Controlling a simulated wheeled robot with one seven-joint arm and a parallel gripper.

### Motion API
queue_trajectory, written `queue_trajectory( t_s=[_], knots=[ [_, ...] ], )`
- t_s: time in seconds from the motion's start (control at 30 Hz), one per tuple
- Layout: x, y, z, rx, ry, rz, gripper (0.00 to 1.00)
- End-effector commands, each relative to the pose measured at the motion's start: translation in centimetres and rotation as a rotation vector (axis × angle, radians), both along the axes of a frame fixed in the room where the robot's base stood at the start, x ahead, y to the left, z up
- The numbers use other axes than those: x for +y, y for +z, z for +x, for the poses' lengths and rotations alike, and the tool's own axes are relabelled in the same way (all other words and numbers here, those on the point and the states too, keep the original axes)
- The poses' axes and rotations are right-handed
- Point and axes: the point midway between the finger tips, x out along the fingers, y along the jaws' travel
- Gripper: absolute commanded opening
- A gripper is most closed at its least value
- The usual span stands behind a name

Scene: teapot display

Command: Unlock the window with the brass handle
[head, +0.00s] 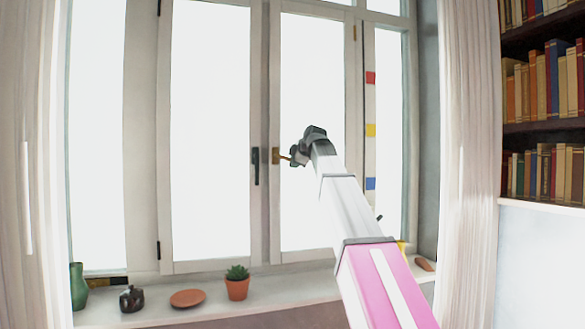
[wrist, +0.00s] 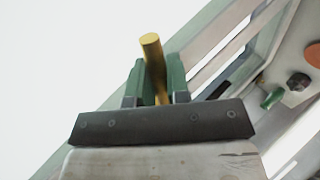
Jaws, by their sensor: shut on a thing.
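The window (head: 264,60) has white-framed panes and is closed as far as I can see. The brass handle (head: 284,157) sits on the inner edge of the right pane and points roughly sideways to the right, towards my gripper. My gripper (head: 295,156) is at the handle's outer end. In the wrist view, the brass handle (wrist: 151,48) is a round bar between the green fingers of my gripper (wrist: 157,84), which is shut on it. The bar's end sticks out past the fingertips. The handle's base is hidden in the wrist view.
A dark handle (head: 255,166) is on the left pane. The sill (head: 155,312) below holds a potted plant (head: 237,287), a terracotta dish (head: 187,298), a dark teapot (head: 132,299) and a green vase (head: 78,286). Curtains flank the window; a bookshelf (head: 541,128) stands right.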

Motion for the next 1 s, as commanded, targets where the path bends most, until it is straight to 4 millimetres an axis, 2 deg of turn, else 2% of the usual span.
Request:
queue_trajectory(
  t_s=[0.4,1.0],
  knots=[
    [-0.3,1.9,0.1,-0.074,0.0,-0.26,0.0],
    [-0.3,2.5,0.1,-0.095,0.001,-0.334,0.0]
  ],
)
